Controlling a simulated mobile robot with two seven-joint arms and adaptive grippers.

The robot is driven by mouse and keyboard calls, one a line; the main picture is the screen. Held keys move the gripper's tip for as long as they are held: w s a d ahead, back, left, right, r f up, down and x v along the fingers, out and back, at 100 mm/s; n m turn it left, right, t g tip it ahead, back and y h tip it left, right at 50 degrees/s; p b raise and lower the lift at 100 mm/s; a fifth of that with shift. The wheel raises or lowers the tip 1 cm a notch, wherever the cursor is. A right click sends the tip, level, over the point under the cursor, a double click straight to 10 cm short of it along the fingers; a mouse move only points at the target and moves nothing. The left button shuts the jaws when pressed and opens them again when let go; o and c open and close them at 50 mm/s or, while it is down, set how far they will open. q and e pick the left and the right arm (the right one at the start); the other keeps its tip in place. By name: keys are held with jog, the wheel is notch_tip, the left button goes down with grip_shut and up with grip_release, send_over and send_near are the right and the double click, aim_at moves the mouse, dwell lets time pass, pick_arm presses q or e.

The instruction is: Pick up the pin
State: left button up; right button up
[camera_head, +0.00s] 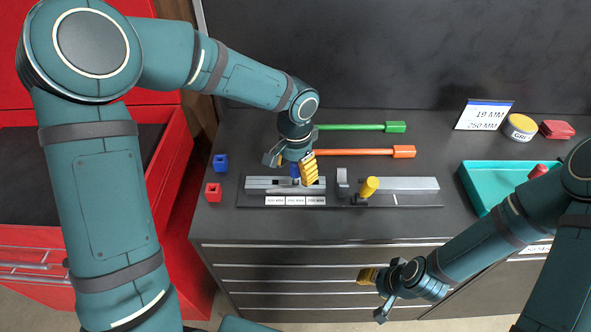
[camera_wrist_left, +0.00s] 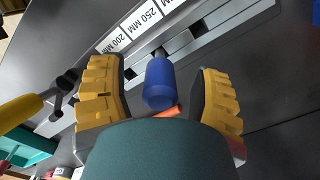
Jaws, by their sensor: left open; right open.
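The pin shows as a blue knob (camera_head: 295,171) at the slotted grey fixture (camera_head: 258,184), beside labels reading 200 MM and 250 MM. In the left wrist view the blue knob (camera_wrist_left: 160,84) sits between two yellow-padded fingers, with a grey shaft at its far end reaching the fixture's slot. My left gripper (camera_head: 290,164) is open around the knob, with a visible gap on each side in the wrist view. My right gripper (camera_head: 375,293) is open and empty in front of the drawer cabinet. The knob is partly hidden by my left gripper in the head view.
A yellow handle (camera_head: 370,187) stands right of the pin on the same base. Green (camera_head: 350,127) and orange (camera_head: 365,152) bars lie behind. Blue (camera_head: 220,162) and red (camera_head: 213,192) blocks are at the left. A teal tray (camera_head: 480,178) is at the right. The bench front is clear.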

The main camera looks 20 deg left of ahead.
pick_arm(q)
grip_shut()
notch_tip(320, 180, up, 10)
jog(key=shift+r+p, duration=0.1)
jog(key=shift+p, duration=0.45)
dwell(0.6)
